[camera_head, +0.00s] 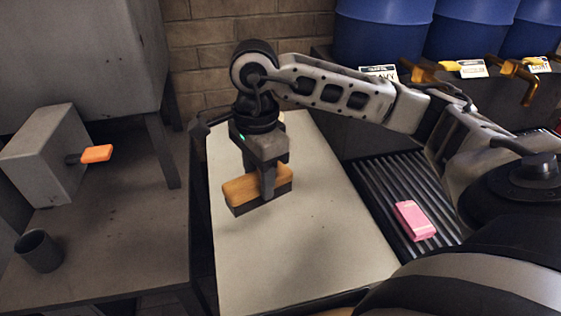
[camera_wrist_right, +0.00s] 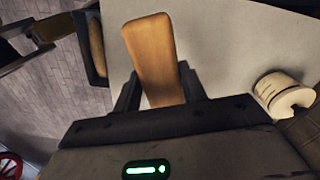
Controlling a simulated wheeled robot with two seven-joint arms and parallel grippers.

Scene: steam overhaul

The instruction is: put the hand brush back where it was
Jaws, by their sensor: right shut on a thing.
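The hand brush (camera_head: 240,189) has a tan wooden block with a dark underside, probably bristles. My right gripper (camera_head: 268,190) is shut on it, reaching down over the pale tabletop (camera_head: 310,240). The brush is at or just above the surface; I cannot tell if it touches. In the right wrist view the wooden block (camera_wrist_right: 150,50) sits between the two fingers of the right gripper (camera_wrist_right: 160,85), and its bristles are hidden. My left gripper is not in view.
A pink block (camera_head: 414,220) lies on the ribbed rack (camera_head: 390,190) at right. A grey box with an orange handle (camera_head: 96,153) and a dark cup (camera_head: 38,250) are on the left bench. A pale roll-like object (camera_wrist_right: 284,95) stands near the table edge. The front tabletop is clear.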

